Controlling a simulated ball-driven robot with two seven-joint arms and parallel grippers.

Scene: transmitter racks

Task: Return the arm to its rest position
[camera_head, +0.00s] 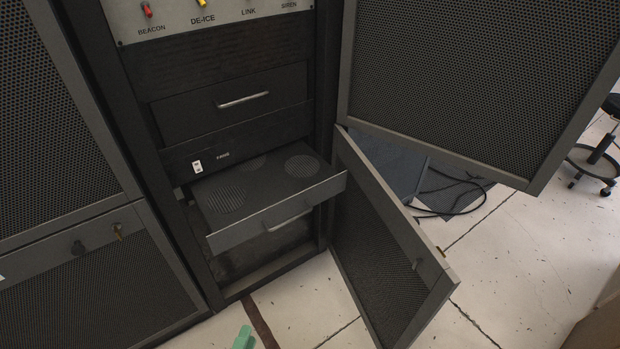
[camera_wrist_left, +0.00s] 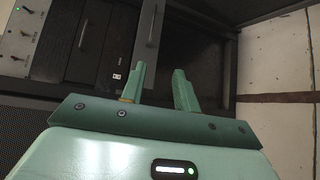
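My left gripper (camera_wrist_left: 160,82) fills the lower part of the left wrist view. Its two green fingers stand apart with nothing held between them, pointing toward the rack. In the head view only a small green tip of my left gripper (camera_head: 243,338) shows at the bottom edge, over the floor in front of the rack and below the pulled-out drawer. The rest of the left arm is out of the head view. My right gripper is in neither view.
A rack drawer (camera_head: 235,235) with round vents is pulled out. A closed drawer (camera_head: 230,105) and a switch panel (camera_head: 215,18) sit above. Two mesh doors, upper (camera_head: 470,80) and lower (camera_head: 385,260), stand open to the right. A stool (camera_head: 597,155) and cables (camera_head: 455,195) are farther back.

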